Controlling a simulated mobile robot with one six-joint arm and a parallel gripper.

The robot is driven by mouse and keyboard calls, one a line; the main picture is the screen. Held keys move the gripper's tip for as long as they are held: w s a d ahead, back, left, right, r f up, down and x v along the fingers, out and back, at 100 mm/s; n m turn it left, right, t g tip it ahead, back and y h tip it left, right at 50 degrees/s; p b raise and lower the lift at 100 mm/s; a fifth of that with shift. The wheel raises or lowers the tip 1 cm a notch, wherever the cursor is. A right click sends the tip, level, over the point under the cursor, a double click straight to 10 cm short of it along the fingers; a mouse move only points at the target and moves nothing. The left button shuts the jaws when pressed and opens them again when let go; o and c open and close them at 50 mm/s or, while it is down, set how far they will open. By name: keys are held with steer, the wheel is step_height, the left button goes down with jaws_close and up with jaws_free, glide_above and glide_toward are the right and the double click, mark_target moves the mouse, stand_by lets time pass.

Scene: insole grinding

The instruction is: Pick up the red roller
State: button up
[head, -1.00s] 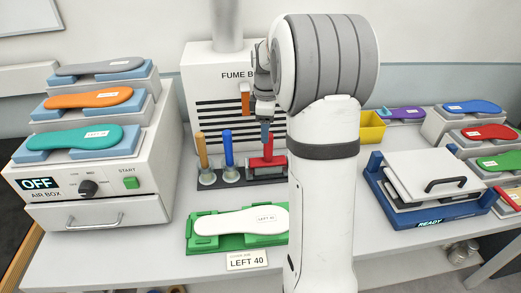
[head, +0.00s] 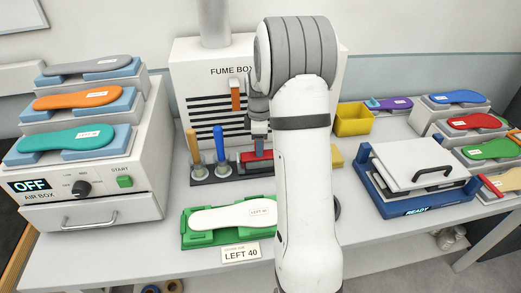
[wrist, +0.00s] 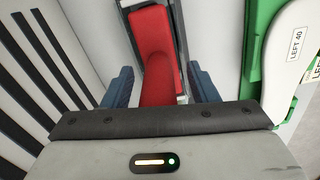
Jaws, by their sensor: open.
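The red roller (head: 255,155) lies in the dark rack (head: 232,176) in front of the fume box, partly hidden behind my arm. In the wrist view the red roller (wrist: 157,62) shows as a red, rounded body running up the picture between my fingers. My gripper (head: 260,142) points down just above the roller. In the wrist view my gripper (wrist: 161,90) is open, with one blue finger on each side of the red part and gaps showing. I cannot tell whether either finger touches it.
An orange-handled tool (head: 194,147) and a blue-handled tool (head: 219,145) stand left of the roller. The fume box (head: 195,80) rises close behind. A green holder (head: 193,240) with a white insole (head: 225,216) lies in front. A yellow bin (head: 353,121) stands to the right.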

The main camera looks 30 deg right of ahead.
steer(key=c, duration=1)
steer(key=shift+c, duration=0.2)
steer(key=shift+r, duration=0.15)
step_height(320, 180, up, 10)
steer(key=shift+f+b, duration=0.1)
steer(key=shift+b, duration=0.65)
